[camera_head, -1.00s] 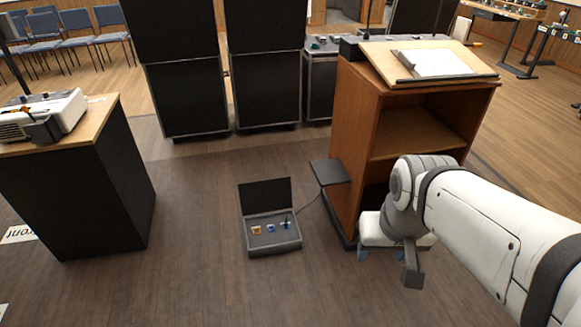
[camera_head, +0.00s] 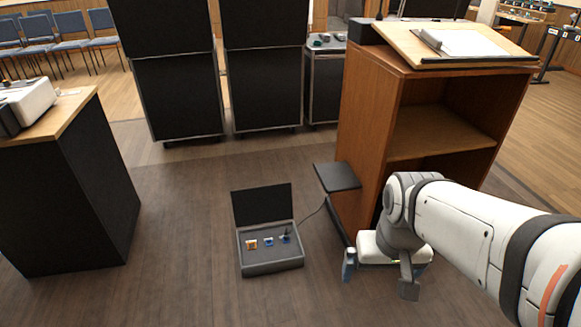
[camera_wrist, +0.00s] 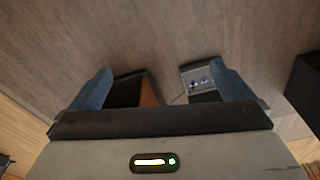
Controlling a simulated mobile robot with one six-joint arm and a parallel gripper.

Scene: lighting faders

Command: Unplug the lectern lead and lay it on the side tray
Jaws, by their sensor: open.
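The floor box (camera_head: 272,268) sits on the floor with its black lid open. Inside are an orange connector (camera_head: 251,244), a blue one (camera_head: 268,241) and, at the right, a dark plug (camera_head: 286,237). The thin lectern lead (camera_head: 312,213) runs from that plug towards the lectern (camera_head: 362,130). The side tray (camera_head: 337,177), a flat dark shelf, juts from the lectern's left side and is bare. My gripper (camera_head: 380,268) is open and empty, right of the box and apart from it. In the wrist view the box (camera_wrist: 188,78) shows beside the right blue finger, partly hidden by it.
A black-sided table (camera_head: 60,190) with a wooden top stands at the left. Large black speaker cabinets (camera_head: 180,95) stand behind the box. The lectern's wooden body is close to my gripper. The floor around the box's left and front is clear.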

